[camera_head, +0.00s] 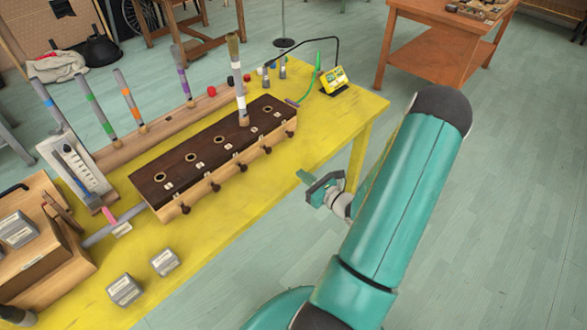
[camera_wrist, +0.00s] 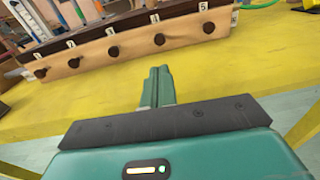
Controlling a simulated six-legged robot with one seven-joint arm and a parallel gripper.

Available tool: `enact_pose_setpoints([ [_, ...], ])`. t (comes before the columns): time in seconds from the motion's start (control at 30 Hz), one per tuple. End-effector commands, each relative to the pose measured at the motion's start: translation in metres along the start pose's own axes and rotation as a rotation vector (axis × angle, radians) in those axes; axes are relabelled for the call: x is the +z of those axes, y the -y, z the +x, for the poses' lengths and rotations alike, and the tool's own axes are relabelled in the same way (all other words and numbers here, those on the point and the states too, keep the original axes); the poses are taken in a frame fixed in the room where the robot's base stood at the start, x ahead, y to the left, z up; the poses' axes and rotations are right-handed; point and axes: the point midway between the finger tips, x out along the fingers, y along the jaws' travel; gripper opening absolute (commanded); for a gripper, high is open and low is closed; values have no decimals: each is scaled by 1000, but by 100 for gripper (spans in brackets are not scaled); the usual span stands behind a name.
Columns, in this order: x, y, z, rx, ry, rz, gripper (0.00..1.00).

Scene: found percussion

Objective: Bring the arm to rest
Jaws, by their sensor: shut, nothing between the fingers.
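My gripper (camera_head: 306,178) is out past the front edge of the yellow table (camera_head: 225,222), near its right part. It looks apart from the table and from everything on it. In the wrist view its green fingers (camera_wrist: 157,84) are together, with nothing between them, and point toward the dark-topped wooden box (camera_wrist: 120,45). That box also shows in the head view (camera_head: 185,160), with a row of holes on top and dark knobs along its front. My arm is bent, with its teal links at the right of the head view.
A brush-like stick (camera_head: 241,100) stands upright at the box. Behind it a wooden rack (camera_head: 165,125) holds several coloured-band sticks. Grey blocks (camera_head: 124,290) lie at the table's front left. A yellow device (camera_head: 334,80) sits at the far right corner.

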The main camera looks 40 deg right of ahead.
Motion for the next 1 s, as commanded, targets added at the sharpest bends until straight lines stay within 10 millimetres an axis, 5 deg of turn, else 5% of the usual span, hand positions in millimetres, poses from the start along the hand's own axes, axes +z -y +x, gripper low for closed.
enact_pose_setpoints([
  [0.47, 12, -14, 2, 64, -4, -40, 0],
  [0.73, 78, -113, 32, 513, -43, -340, 0],
  [1.0, 129, -217, 21, 984, -85, -737, 0],
])
